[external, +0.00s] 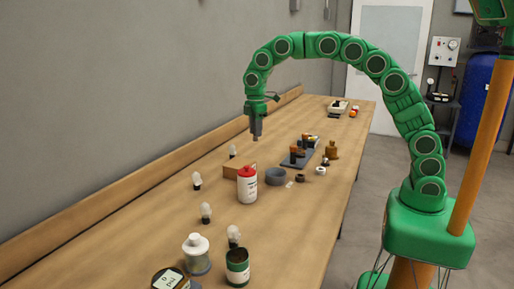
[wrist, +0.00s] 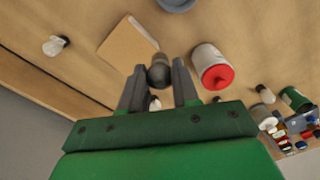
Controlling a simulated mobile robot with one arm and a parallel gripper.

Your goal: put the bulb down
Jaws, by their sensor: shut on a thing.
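My gripper (external: 256,134) hangs pointing down above the table, over the wooden block. In the wrist view my gripper (wrist: 158,85) is shut on a grey rounded bulb (wrist: 158,72) held at the fingertips. In the external view the held bulb is too small to make out clearly. Several other bulbs stand on the table: one by the block (external: 232,151), one left of the bottle (external: 197,181), one nearer (external: 206,212) and one at the front (external: 233,236).
The wooden block (external: 240,168), a white bottle with a red cap (external: 247,190) and a grey bowl (external: 275,176) stand close together below. A jar (external: 197,254) and green can (external: 237,267) are at the front. The table's left side (external: 130,220) is clear.

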